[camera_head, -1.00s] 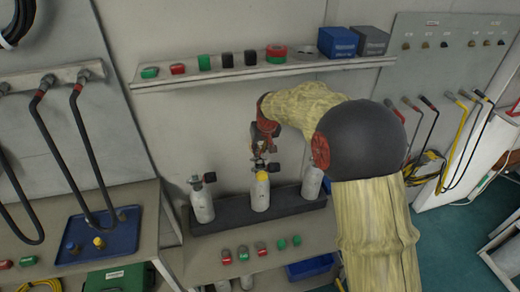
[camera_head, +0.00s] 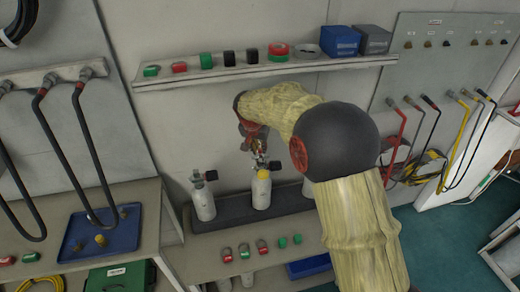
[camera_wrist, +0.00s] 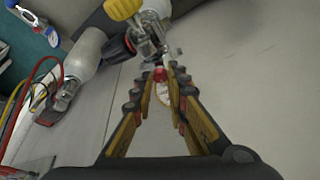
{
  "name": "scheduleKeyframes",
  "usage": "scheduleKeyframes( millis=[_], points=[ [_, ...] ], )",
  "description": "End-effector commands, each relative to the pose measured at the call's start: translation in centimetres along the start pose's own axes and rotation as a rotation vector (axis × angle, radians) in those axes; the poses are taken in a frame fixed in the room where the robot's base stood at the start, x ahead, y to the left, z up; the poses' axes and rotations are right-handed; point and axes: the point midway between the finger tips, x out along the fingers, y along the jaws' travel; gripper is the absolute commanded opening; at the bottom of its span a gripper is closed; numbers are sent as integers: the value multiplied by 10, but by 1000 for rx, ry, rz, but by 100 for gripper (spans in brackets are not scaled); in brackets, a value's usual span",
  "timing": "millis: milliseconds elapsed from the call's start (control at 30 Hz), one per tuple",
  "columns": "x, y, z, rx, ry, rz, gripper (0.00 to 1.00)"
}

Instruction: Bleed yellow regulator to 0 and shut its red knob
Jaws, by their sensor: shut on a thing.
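The yellow-collared regulator sits on the middle white cylinder (camera_head: 261,194) in the rack in the head view. Its yellow collar (camera_head: 263,175) also shows at the top of the wrist view (camera_wrist: 122,8). My gripper (camera_wrist: 163,76) is at the regulator's metal body. Its fingertips are closed on a small red knob (camera_wrist: 160,74), and a pale round gauge (camera_wrist: 163,92) shows just behind them. The gauge reading is too small to make out. In the head view my gripper (camera_head: 259,150) is just above the collar, partly hidden by my wrist.
White cylinders stand to the left (camera_head: 203,206) and right (camera_head: 309,188) in the dark rack (camera_head: 235,212); my arm partly covers the right one. Several red and green items lie on the bench in front. A shelf (camera_head: 220,78) runs above. Hoses hang at both sides.

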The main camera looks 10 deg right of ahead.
Motion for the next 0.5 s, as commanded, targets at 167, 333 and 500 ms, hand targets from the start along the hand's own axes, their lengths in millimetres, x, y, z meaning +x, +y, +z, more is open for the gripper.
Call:
scheduleKeyframes(
  millis=[167,333,500],
  points=[
    [0,-1,0,47,0,18,0],
    [0,-1,0,65,-1,26,0],
    [0,-1,0,67,-1,27,0]
  ],
)
